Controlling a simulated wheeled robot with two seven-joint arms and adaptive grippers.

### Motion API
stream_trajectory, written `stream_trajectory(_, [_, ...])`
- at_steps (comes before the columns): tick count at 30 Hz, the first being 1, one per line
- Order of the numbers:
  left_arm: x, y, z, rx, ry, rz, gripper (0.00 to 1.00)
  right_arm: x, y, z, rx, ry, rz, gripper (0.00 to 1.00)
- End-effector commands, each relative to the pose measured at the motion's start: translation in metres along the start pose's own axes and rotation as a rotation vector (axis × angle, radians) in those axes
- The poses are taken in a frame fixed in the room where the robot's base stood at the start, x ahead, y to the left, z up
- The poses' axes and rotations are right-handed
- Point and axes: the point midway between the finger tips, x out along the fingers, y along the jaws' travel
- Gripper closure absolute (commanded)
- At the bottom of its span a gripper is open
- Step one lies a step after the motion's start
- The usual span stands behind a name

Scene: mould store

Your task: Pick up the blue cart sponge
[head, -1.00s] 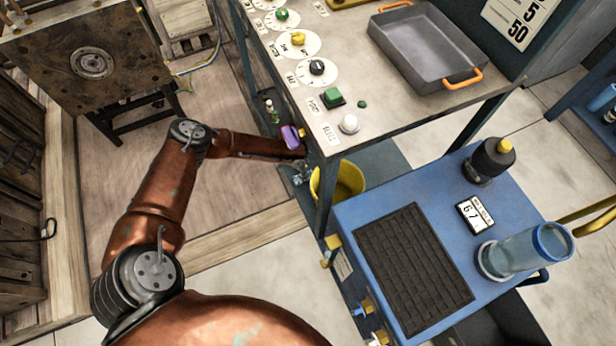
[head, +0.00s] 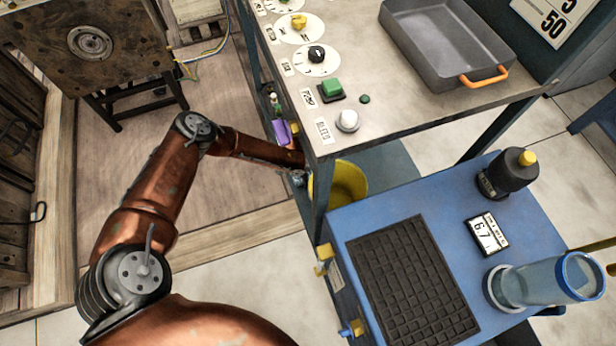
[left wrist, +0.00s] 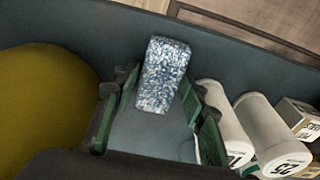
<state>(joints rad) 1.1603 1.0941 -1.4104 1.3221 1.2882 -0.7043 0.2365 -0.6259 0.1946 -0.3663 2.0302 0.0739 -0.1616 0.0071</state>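The blue cart sponge (left wrist: 163,75) is a blue-and-white speckled block in the left wrist view. It lies on a dark blue-grey surface (left wrist: 230,65), between and slightly beyond the fingertips of my left gripper (left wrist: 160,92). The green-edged fingers are open, with a gap at the left of the sponge; I cannot tell whether the right finger touches it. In the head view my left arm reaches under the bench (head: 405,115), whose top and leg hide most of the gripper. The sponge cannot be made out there. My right gripper is not in view.
A yellow bucket (head: 350,183) stands close by; it fills the left of the wrist view (left wrist: 40,105). White numbered containers (left wrist: 230,125) and a small box (left wrist: 298,118) are close on the right. A blue cart (head: 455,205) stands right of the bench leg.

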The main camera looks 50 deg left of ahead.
Motion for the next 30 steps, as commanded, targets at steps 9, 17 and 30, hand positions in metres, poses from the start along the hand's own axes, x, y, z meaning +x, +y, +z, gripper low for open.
stream_trajectory(9, [0.0026,-0.0009,-0.0012,0.0,0.002,-0.001,0.61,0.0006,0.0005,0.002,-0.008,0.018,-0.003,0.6])
stream_trajectory(17, [0.0029,-0.0007,-0.0009,0.0,0.002,-0.001,0.76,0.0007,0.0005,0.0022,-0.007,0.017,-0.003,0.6])
stream_trajectory(30, [0.0029,-0.0004,-0.0005,0.0,0.001,-0.001,0.9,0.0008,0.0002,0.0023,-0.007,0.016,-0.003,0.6])
